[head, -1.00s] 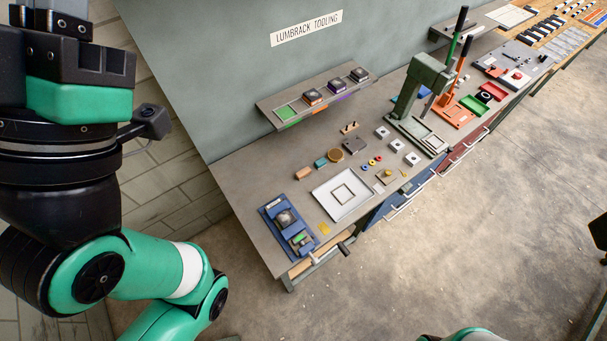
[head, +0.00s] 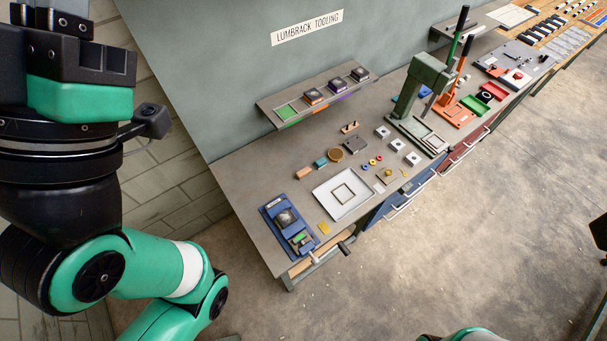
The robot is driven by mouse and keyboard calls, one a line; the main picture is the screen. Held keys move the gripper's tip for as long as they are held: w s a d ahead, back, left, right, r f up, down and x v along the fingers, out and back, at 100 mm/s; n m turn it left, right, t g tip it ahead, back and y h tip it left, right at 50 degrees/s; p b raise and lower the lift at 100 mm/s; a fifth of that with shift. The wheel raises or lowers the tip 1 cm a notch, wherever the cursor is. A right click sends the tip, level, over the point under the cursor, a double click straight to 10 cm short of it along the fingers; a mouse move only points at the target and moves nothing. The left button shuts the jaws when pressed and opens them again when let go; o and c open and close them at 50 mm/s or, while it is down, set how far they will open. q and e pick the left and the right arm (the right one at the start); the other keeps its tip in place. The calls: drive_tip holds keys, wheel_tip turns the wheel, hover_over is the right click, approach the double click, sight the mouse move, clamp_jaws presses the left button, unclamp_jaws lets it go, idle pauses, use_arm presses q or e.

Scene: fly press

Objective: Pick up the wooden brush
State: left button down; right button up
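Small items lie on the grey bench, and I cannot tell for sure which is the wooden brush. A small brown block (head: 305,174) lies at the bench's left part, beside a teal block (head: 320,163) and a round tan-brown piece (head: 335,155). A small wooden piece with upright pegs (head: 349,128) is farther back. My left gripper (head: 52,18) is at the top left, far from the bench items and partly cut off by the frame; its fingertips are not clear. My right gripper is not in view.
A blue fixture (head: 287,226) and a pale square tray (head: 343,191) are at the bench's near left. A green press (head: 420,95) stands behind them to the right. A raised shelf (head: 320,95) runs along the wall. Open floor (head: 450,250) lies in front.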

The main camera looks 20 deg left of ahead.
use_arm(q)
drive_tip(key=shift+c, duration=2.2)
unclamp_jaws()
